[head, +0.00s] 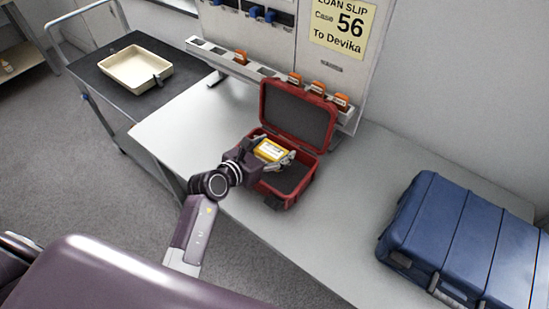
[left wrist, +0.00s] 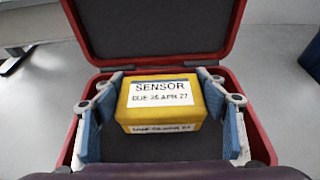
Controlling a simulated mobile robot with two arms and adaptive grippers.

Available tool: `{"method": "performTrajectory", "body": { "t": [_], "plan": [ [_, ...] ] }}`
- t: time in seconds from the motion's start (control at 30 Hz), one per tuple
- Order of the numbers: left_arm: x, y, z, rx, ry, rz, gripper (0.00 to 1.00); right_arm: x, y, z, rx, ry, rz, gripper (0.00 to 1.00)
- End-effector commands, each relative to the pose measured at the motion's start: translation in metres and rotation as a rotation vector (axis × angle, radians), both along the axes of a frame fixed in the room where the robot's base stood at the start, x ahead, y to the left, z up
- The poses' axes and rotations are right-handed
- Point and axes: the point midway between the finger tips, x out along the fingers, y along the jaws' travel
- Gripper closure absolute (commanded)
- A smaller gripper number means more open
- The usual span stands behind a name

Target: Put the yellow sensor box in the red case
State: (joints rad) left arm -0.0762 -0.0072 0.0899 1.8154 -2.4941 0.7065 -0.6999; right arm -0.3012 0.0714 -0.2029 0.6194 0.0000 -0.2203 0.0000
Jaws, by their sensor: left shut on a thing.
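The red case (head: 289,180) lies open on the table, its lid upright at the back and dark foam inside. The yellow sensor box (head: 269,150) has a white label reading SENSOR, clear in the left wrist view (left wrist: 160,98). My left gripper (head: 275,153) is shut on the sensor box, with blue-padded fingers on either side of it. The box is over the case's left part in the head view and appears within its walls in the left wrist view. I cannot tell whether it touches the foam. My right gripper is not in view.
A blue case (head: 455,235) stands on the table at the right. A rail with several orange-tagged pieces (head: 316,88) runs behind the red case, below a loan slip sign (head: 343,28). A cart with a cream tray (head: 135,70) stands at the left. The table left of the case is clear.

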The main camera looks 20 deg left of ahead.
Motion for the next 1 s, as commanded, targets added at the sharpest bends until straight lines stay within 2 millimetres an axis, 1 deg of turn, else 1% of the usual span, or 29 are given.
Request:
{"method": "performTrajectory", "body": {
  "t": [0.13, 0.23, 0.33, 0.4, 0.67, 0.77, 0.8, 0.9, 0.93, 1.0],
  "plan": [
    [0.0, 0.0, -0.013, 0.0, 0.0, 0.0, 0.62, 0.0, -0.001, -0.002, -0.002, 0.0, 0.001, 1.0],
    [0.0, 0.0, -0.03, 0.0, 0.002, -0.001, 0.62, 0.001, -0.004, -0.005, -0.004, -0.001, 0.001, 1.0],
    [0.0, 0.0, -0.043, 0.0, 0.0, -0.001, 0.62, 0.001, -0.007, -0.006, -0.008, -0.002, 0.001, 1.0],
    [0.0, 0.0, -0.046, 0.0, -0.002, 0.001, 0.62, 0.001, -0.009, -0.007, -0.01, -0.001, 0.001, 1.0],
    [0.0, 0.0, -0.047, 0.0, -0.002, 0.001, 0.62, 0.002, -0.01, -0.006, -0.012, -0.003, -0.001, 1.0],
    [0.0, 0.0, -0.05, 0.0, -0.001, 0.001, 0.62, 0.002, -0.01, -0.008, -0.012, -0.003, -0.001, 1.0],
    [0.0, 0.0, -0.049, 0.0, 0.0, 0.0, 0.3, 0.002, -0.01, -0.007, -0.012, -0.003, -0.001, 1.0],
    [0.0, 0.0, -0.049, 0.0, 0.0, 0.0, 0.19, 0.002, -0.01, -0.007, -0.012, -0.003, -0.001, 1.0],
    [0.0, 0.0, -0.049, 0.0, 0.0, 0.0, 0.17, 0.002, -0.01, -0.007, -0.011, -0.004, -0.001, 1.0],
    [0.0, 0.0, -0.049, 0.0, 0.0, 0.0, 0.17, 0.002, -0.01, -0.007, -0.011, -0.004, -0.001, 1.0]
  ]
}}
